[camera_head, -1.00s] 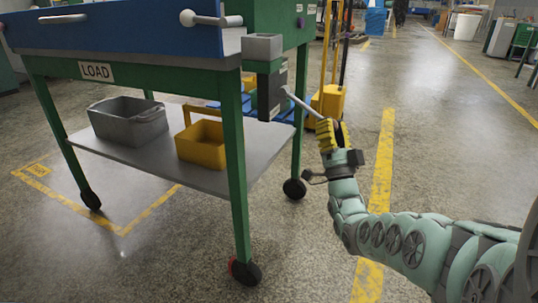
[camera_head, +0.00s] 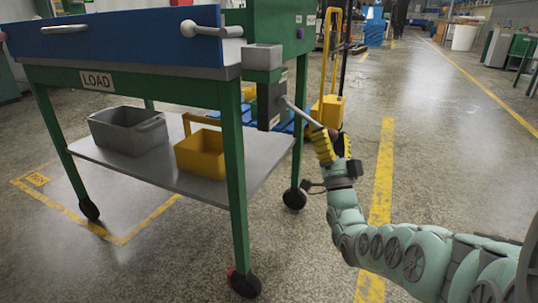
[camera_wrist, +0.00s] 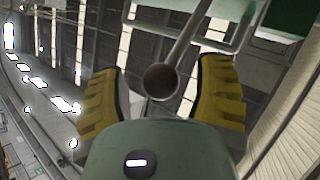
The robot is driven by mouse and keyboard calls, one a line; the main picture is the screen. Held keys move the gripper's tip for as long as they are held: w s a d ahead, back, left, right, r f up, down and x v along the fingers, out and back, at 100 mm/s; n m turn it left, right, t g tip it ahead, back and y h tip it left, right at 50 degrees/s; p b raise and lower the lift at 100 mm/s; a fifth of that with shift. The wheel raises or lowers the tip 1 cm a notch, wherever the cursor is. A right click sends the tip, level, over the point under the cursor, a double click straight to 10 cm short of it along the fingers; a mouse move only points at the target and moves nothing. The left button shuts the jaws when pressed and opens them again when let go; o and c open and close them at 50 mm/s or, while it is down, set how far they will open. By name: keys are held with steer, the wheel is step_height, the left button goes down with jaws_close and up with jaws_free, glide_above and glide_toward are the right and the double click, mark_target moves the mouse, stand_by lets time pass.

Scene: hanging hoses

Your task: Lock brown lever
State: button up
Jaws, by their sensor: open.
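The brown lever is a thin grey rod (camera_head: 301,112) that slopes down and right from the dark block on the green cart's corner. It ends in a round brown knob (camera_wrist: 160,82). My gripper (camera_head: 333,145), with yellow ribbed fingers, is at the knob end of the rod. In the wrist view, my gripper (camera_wrist: 160,95) is open, with one finger on each side of the knob and gaps between. In the head view the fingers partly hide the knob.
The green cart has a blue front (camera_head: 120,38) with a white-knobbed lever (camera_head: 205,29). A grey bin (camera_head: 128,132) and a yellow bin (camera_head: 201,152) stand on its lower shelf. A yellow trolley (camera_head: 327,105) is behind my gripper. The floor to the right is clear.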

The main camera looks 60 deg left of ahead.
steer(key=v, duration=0.7)
steer(key=shift+d+f, duration=0.15)
steer(key=shift+f, duration=0.05)
stand_by(0.3)
